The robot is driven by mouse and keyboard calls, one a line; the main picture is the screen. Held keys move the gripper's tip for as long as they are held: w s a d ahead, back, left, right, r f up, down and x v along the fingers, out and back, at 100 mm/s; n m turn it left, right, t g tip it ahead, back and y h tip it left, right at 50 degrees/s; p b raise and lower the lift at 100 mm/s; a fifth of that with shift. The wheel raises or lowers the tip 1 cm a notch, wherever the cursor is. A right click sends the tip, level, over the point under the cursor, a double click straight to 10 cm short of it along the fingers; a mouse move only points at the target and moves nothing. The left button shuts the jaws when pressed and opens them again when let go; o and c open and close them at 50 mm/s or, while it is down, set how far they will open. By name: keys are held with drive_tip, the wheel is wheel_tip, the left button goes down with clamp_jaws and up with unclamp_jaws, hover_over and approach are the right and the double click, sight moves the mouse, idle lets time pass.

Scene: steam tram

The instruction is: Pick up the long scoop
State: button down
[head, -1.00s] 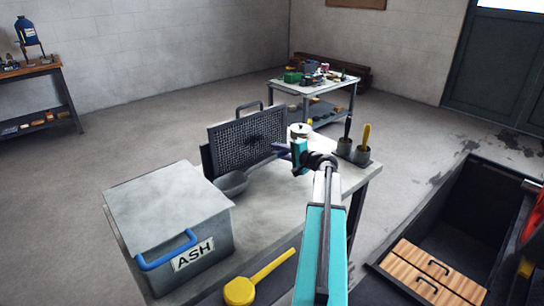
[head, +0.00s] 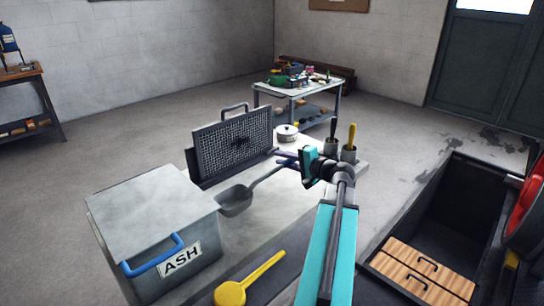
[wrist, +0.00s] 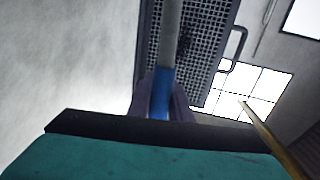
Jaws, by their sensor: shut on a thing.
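The long scoop (head: 235,203) is grey, with a deep bowl near the ash box and a long thin handle rising to the right. My gripper (head: 286,161) is at the far end of this handle, over the bench. In the wrist view the fingers (wrist: 161,108) are shut on the handle's blue part (wrist: 162,90), with the grey shaft running on from it. I cannot tell whether the bowl touches the bench top.
A grey ash box (head: 150,225) with a blue handle stands front left. A mesh plate (head: 233,145) stands upright behind the scoop. A yellow scoop (head: 232,292) lies in front.

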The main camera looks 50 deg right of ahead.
sight(292, 162)
drive_tip(key=shift+s+a+r, duration=0.1)
drive_tip(key=shift+s+a, duration=0.15)
drive_tip(key=shift+s, duration=0.65)
drive_tip(key=shift+s+a+r, duration=0.1)
drive_tip(key=shift+s+a, duration=0.1)
drive_tip(key=shift+s, duration=0.65)
drive_tip(key=shift+r, duration=0.1)
